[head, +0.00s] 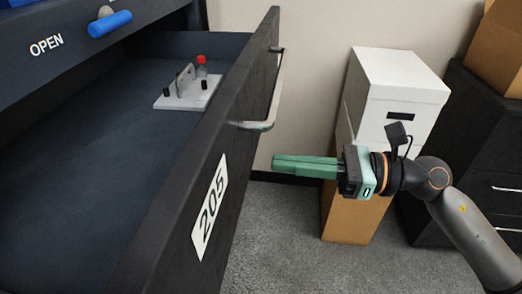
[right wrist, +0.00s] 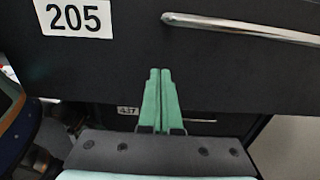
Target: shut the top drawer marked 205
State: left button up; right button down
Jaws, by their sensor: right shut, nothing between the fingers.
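The drawer marked 205 (head: 190,190) is dark and pulled well out in the head view; its front face, with a white 205 label (head: 209,209) and a silver bar handle (head: 275,95), faces right. The drawer front (right wrist: 135,80) also fills the upper part of the right wrist view, with the label (right wrist: 74,17) at left and the handle (right wrist: 245,29) at right. My right gripper (head: 275,165) has green fingers, is shut and empty, and points at the drawer front from the right. In the right wrist view its fingertips (right wrist: 160,72) lie below the handle; I cannot tell whether they touch the face. My left gripper is not in view.
A grey fixture (head: 185,95) with a red-capped item lies inside the drawer. A panel marked OPEN with a blue knob (head: 110,23) is above. A white box (head: 395,95) on a cardboard box (head: 352,218) and a black cabinet (head: 480,140) stand at right. Grey carpet lies between.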

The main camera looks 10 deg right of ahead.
aim_at(241, 159)
jog(key=p+x, duration=0.1)
jog(key=x, duration=0.2)
jog(key=shift+w+a+r, duration=0.1)
jog(key=shift+a+r, duration=0.05)
jog(key=shift+a, duration=0.15)
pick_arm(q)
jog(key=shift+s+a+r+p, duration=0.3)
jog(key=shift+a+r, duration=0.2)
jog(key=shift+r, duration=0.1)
pick_arm(e)
jog(key=shift+w+a, duration=0.2)
jog(key=shift+a, duration=0.3)
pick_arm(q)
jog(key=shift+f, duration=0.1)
pick_arm(e)
jog(key=shift+a+f, duration=0.1)
jog(key=shift+f, duration=0.1)
